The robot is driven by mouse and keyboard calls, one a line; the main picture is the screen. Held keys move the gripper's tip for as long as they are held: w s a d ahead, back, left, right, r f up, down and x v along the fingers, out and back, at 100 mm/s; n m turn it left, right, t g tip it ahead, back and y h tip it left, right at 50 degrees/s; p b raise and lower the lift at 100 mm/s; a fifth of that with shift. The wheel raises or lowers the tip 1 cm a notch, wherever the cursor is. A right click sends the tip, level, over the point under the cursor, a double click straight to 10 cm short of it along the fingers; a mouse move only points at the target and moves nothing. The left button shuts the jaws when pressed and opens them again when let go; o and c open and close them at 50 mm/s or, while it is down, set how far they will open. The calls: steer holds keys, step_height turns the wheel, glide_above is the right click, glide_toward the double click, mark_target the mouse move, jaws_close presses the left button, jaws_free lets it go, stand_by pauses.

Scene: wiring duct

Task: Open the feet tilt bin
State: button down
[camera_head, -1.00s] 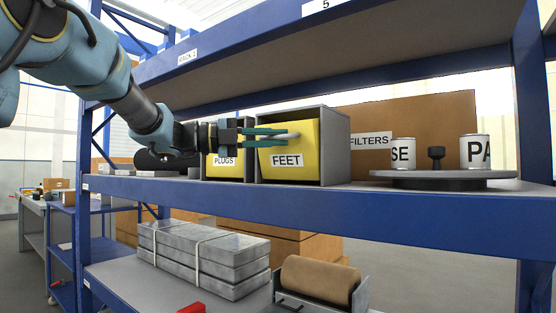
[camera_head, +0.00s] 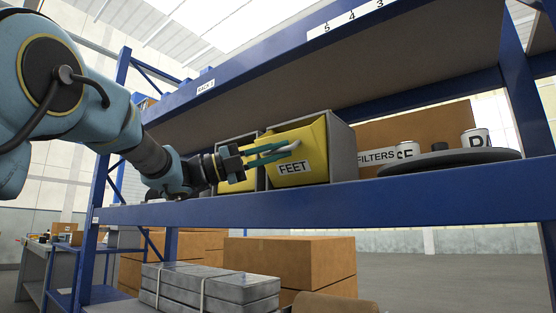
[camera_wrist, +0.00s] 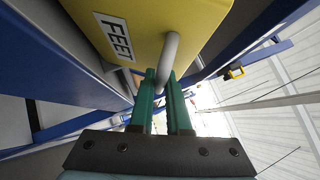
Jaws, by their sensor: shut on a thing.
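The feet bin (camera_head: 308,168) is a yellow tilt bin with a FEET label, set in a grey housing (camera_head: 342,150) on the blue shelf. In the head view its front leans out a little at the top, with a dark gap behind its upper edge. My gripper (camera_head: 292,149) reaches in from the left with green fingers. The fingers are shut on the bin's pale bar handle. In the wrist view the handle (camera_wrist: 169,58) runs between the fingertips (camera_wrist: 160,75), and the yellow face (camera_wrist: 130,25) with its label is close above. The inside of the bin is hidden.
A second yellow bin (camera_head: 238,180) stands just left, partly behind my gripper. A round grey turntable (camera_head: 440,160) with cans sits to the right, before a FILTERS carton (camera_head: 400,125). The upper shelf (camera_head: 300,75) hangs above. Strapped grey blocks (camera_head: 210,287) lie below.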

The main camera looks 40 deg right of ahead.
stand_by(0.4)
steer(key=c, duration=0.9)
jaws_free()
steer(key=shift+a, duration=0.1)
steer(key=b+v, duration=0.1)
steer(key=v, duration=0.9)
steer(key=shift+w+a+f, duration=0.1)
steer(key=shift+w+a, duration=0.15)
